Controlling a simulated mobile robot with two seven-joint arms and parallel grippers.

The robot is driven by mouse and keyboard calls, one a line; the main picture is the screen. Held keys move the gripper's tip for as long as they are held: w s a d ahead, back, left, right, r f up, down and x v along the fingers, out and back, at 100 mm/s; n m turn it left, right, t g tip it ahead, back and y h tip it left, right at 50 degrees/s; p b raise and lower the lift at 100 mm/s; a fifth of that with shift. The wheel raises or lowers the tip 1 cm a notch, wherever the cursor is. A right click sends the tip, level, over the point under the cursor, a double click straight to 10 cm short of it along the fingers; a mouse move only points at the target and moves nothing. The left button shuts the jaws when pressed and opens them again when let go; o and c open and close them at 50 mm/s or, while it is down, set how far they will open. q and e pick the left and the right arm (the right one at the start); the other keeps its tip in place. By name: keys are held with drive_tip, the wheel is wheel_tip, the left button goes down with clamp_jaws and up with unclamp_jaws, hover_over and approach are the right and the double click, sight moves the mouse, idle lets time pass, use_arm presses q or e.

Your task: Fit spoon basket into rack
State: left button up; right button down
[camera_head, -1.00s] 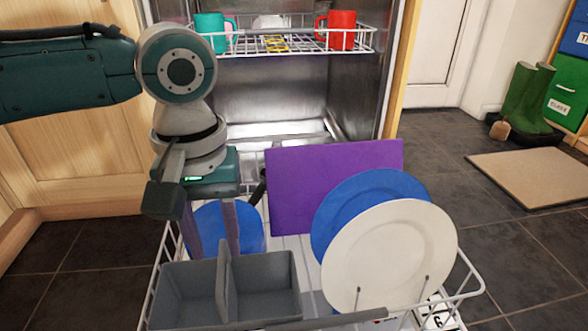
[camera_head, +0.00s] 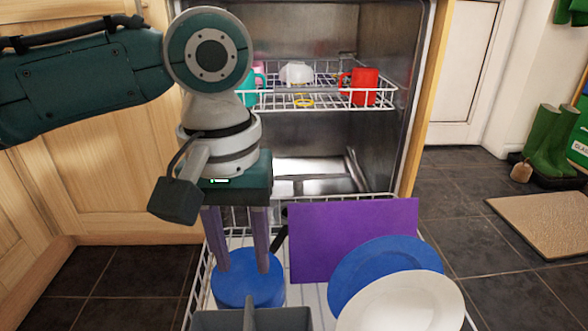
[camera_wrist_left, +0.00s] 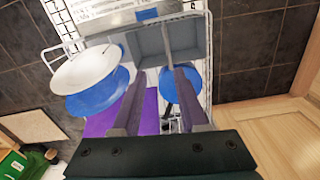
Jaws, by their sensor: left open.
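The grey spoon basket (camera_head: 283,320), divided into compartments, is cut off by the bottom edge of the head view. It shows more fully in the left wrist view (camera_wrist_left: 148,42), at the front of the white wire lower rack (camera_head: 200,262), and appears empty. I cannot tell whether it is fully seated. My left gripper (camera_head: 243,268) points down, open and empty, behind the basket and over a round blue item. In the left wrist view its fingers (camera_wrist_left: 160,75) are spread, with nothing between them. My right gripper is not in view.
A blue round item (camera_head: 247,288), a purple board (camera_head: 350,235), a blue plate (camera_head: 380,262) and a white plate (camera_head: 405,305) occupy the rack. The upper rack (camera_head: 320,100) holds a red mug (camera_head: 362,86) and other items.

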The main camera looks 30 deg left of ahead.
use_arm(q)
drive_tip(key=s+d+f+m+t+h, duration=0.25)
drive_tip(key=s+d+m, duration=0.35)
drive_tip(key=s+d, duration=0.3)
drive_tip(key=s+a+m+y, duration=0.1)
drive_tip(key=s+a+y, duration=0.1)
drive_tip(key=s+a, duration=0.4)
drive_tip(key=shift+s+a+r+t, duration=0.2)
drive_tip(key=shift+a+t, duration=0.25)
drive_tip(key=shift+a, duration=0.45)
drive_tip(key=shift+r+y, duration=0.1)
drive_tip(key=shift+y, duration=0.15)
